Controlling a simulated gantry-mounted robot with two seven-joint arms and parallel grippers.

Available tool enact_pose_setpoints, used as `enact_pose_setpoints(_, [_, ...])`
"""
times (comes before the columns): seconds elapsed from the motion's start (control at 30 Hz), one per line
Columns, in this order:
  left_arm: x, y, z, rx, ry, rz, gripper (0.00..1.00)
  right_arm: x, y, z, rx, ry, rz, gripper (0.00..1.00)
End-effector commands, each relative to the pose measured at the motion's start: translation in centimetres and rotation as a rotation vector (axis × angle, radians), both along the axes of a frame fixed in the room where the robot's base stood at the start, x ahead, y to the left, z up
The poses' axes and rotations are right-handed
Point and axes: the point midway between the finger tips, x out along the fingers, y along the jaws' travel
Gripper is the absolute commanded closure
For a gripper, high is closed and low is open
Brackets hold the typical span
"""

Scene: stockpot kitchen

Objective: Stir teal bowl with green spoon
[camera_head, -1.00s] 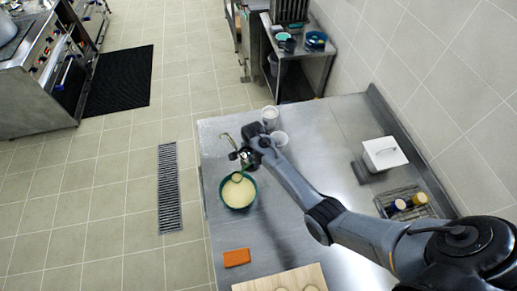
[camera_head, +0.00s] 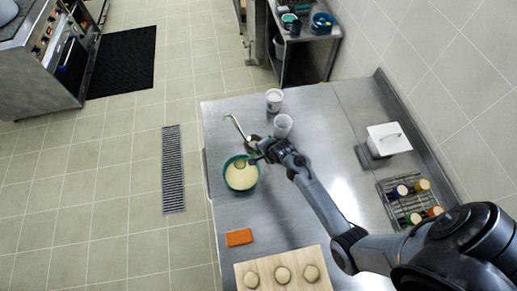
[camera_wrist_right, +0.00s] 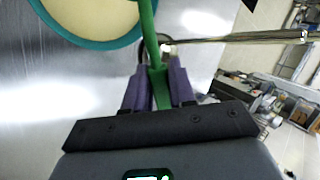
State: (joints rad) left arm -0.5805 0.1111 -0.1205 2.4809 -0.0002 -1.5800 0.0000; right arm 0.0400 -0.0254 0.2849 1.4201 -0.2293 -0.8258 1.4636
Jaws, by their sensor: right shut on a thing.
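The teal bowl (camera_head: 254,182) stands on the steel counter and holds a pale cream-coloured filling. Its rim also shows at the top left of the right wrist view (camera_wrist_right: 85,42). My right gripper (camera_head: 260,151) is at the bowl's upper right side. In the right wrist view its purple fingers (camera_wrist_right: 158,75) are shut on the green spoon's handle (camera_wrist_right: 148,28), which runs up past the bowl's rim. The spoon's head (camera_head: 240,163) appears in the filling near the bowl's far edge; how deep it sits I cannot tell. My left gripper is not in view.
A metal ladle (camera_head: 236,125) lies just beyond the bowl, close to my right gripper. Two pale cups (camera_head: 283,125) (camera_head: 274,99) stand behind. An orange block (camera_head: 239,237) and a wooden board with round pieces (camera_head: 305,261) are nearer. A white box (camera_head: 388,139) and jar rack (camera_head: 407,214) are at right.

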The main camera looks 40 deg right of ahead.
Motion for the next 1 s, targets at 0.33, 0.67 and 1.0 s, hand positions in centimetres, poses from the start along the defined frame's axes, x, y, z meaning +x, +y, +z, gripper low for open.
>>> enact_pose_setpoints(0.33, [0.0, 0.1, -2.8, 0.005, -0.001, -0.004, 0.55, -0.9, 0.0, -1.3, 0.008, -0.286, 0.0, 1.0])
enact_pose_setpoints(0.67, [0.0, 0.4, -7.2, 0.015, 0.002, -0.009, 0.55, -1.4, 0.0, -1.6, 0.014, -0.455, 0.0, 1.0])
enact_pose_setpoints(1.0, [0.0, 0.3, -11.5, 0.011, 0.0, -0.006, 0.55, -1.9, -0.1, -1.9, 0.02, -0.642, -0.002, 1.0])
